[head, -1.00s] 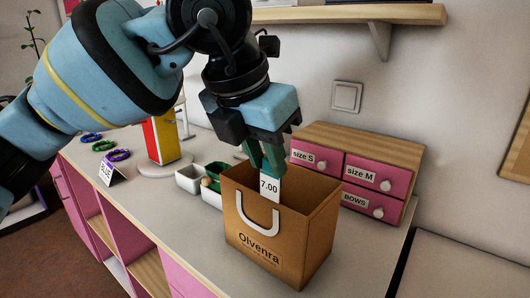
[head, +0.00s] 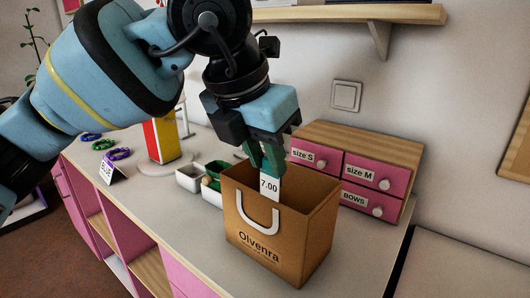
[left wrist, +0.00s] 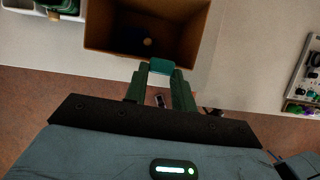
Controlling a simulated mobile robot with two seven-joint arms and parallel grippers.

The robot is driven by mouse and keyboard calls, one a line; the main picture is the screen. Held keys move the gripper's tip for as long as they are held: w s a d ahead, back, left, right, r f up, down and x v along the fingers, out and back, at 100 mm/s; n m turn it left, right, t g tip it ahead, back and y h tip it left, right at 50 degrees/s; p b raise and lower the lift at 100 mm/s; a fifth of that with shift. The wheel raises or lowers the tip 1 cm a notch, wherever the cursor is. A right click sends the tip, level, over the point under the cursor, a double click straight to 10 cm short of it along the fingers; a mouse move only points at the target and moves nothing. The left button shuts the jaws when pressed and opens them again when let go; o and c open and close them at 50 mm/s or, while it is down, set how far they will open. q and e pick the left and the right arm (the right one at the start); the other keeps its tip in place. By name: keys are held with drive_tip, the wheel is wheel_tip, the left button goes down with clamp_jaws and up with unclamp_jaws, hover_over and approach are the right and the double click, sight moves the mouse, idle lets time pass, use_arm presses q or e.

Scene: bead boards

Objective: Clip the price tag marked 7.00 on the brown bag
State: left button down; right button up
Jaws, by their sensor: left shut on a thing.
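The brown bag (head: 280,228), printed "Olvenra" and with a white handle, stands upright on the counter with its top open. The price tag marked 7.00 (head: 270,188) is a white card at the bag's near rim, in front of the opening. My left gripper (head: 265,165) is above that rim, shut on the tag's green top part, fingers pointing down. In the left wrist view the green clip (left wrist: 161,66) sits between the fingertips, at the bag's edge (left wrist: 120,53). I cannot tell whether the clip grips the rim. My right gripper is not in view.
A wooden drawer box (head: 365,150) with pink drawers stands close behind the bag. Small white bins (head: 190,178), a red and yellow block (head: 161,138) and bead bracelets (head: 118,154) are to the left. Bare counter (head: 165,208) lies at front left.

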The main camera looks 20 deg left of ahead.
sight(269, 193)
use_arm(q)
drive_tip(key=shift+f, duration=0.35)
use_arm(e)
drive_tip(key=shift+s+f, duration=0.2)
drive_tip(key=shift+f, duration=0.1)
use_arm(q)
drive_tip(key=shift+f+b, duration=0.75)
drive_tip(key=shift+f, duration=0.35)
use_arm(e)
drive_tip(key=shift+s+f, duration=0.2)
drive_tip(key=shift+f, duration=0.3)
use_arm(q)
drive_tip(key=shift+f+b, duration=0.6)
drive_tip(key=shift+f, duration=0.4)
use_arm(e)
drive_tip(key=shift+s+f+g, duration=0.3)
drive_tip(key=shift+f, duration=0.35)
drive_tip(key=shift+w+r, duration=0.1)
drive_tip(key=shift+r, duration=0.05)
use_arm(q)
drive_tip(key=c, duration=0.7)
unclamp_jaws()
